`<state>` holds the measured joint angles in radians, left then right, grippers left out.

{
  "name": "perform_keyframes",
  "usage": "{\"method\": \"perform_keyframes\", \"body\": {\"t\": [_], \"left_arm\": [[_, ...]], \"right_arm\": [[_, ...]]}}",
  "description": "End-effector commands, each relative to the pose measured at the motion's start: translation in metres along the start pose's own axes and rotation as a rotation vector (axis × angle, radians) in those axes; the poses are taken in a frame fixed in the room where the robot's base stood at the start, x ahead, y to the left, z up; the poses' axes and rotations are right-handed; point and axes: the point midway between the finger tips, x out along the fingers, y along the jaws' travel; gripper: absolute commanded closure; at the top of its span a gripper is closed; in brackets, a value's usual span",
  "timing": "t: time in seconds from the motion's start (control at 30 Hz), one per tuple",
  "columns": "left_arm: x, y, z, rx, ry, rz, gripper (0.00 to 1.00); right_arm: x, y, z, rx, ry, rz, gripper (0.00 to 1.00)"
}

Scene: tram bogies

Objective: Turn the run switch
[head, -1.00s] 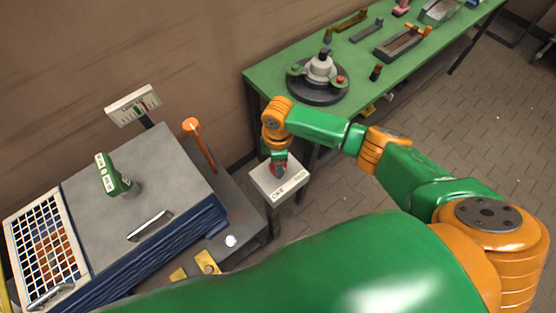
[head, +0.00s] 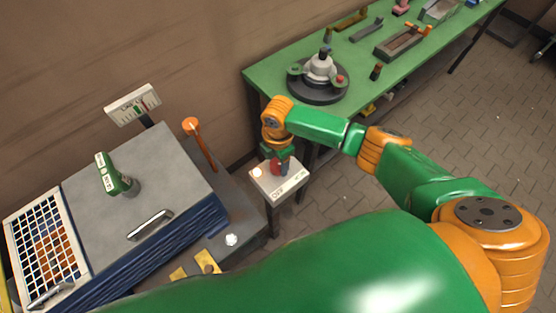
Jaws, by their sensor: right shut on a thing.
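The run switch is a red knob (head: 282,168) on top of a white box (head: 289,187) that stands on a dark post between the machine and the green bench. The box has dark lettering on its front edge, too small to read surely. A small round pale lamp (head: 257,172) shows at the left of the box top and looks bright. My right gripper (head: 278,161) points down onto the box from above and is shut on the red knob, hiding part of it. My left gripper is out of view.
A grey-topped machine (head: 165,165) with a grid panel (head: 45,247) stands at left. An orange-topped lever (head: 200,145) rises beside it. The green bench (head: 295,115) behind holds a round dark fixture (head: 318,92) and several parts. Brick floor is free at right.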

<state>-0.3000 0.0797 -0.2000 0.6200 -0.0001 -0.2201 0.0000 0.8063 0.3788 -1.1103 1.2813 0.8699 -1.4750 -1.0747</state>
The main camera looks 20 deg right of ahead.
Motion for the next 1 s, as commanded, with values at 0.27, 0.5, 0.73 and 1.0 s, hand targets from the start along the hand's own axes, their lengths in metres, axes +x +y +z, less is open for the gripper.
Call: {"method": "perform_keyframes", "body": {"t": [0.27,0.5,0.73,1.0], "left_arm": [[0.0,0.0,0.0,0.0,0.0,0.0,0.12],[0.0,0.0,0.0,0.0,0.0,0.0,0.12],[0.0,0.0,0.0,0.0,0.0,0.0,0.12],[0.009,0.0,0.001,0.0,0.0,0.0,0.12]], "right_arm": [[-0.001,0.001,0.0,-0.006,0.0,0.004,0.98],[-0.001,0.001,0.0,-0.005,0.0,0.003,0.12],[-0.001,0.0,0.0,-0.004,0.0,0.001,0.12],[-0.043,0.002,0.0,-0.006,0.0,0.006,0.12]]}}
